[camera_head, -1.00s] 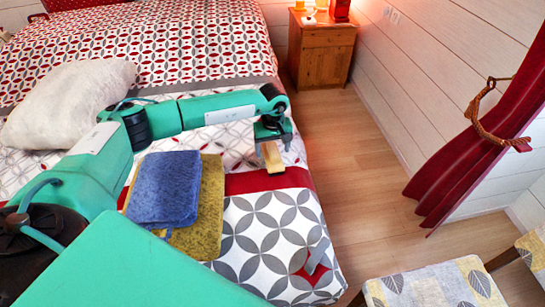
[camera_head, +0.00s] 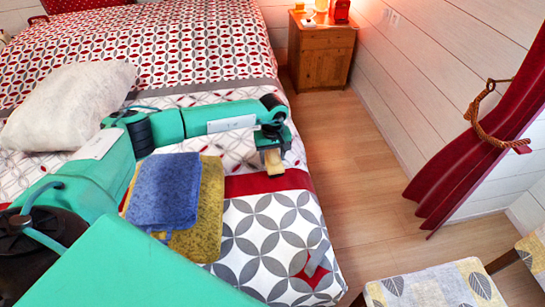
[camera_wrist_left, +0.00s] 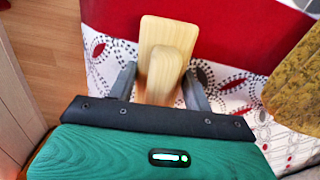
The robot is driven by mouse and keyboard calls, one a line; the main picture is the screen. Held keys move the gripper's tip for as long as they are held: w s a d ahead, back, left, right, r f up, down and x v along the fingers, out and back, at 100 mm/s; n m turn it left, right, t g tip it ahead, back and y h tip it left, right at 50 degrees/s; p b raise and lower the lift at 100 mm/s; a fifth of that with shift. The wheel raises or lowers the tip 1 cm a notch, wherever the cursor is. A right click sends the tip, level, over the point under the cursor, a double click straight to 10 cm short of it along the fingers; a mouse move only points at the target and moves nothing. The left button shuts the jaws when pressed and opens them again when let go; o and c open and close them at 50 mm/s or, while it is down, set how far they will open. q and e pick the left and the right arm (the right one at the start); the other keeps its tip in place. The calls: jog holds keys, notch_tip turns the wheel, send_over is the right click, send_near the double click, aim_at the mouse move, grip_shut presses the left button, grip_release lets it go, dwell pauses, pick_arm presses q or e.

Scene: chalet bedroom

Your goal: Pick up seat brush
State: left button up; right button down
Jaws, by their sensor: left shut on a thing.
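The seat brush (camera_head: 273,162) is a pale wooden piece near the right edge of the bed, over the white patterned cover beside the red band. It also shows in the left wrist view (camera_wrist_left: 165,45), with a wooden handle standing up from a flat wooden back. My left gripper (camera_head: 270,148) is above it, pointing down, with its two fingers (camera_wrist_left: 157,85) on either side of the handle and shut on it. The brush's underside is hidden, so I cannot tell whether it touches the cover. My right gripper is not in view.
A blue folded cloth (camera_head: 163,190) lies on a mustard-yellow cloth (camera_head: 207,215) on the bed, left of the gripper. A white pillow (camera_head: 70,105) lies farther left. A wooden nightstand (camera_head: 322,58) stands beyond the bed. Patterned chairs (camera_head: 435,287) are at lower right; wooden floor (camera_head: 365,170) is clear between.

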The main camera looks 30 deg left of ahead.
aim_at(272, 151)
pick_arm(q)
notch_tip(272, 151, up, 20)
dwell(0.4)
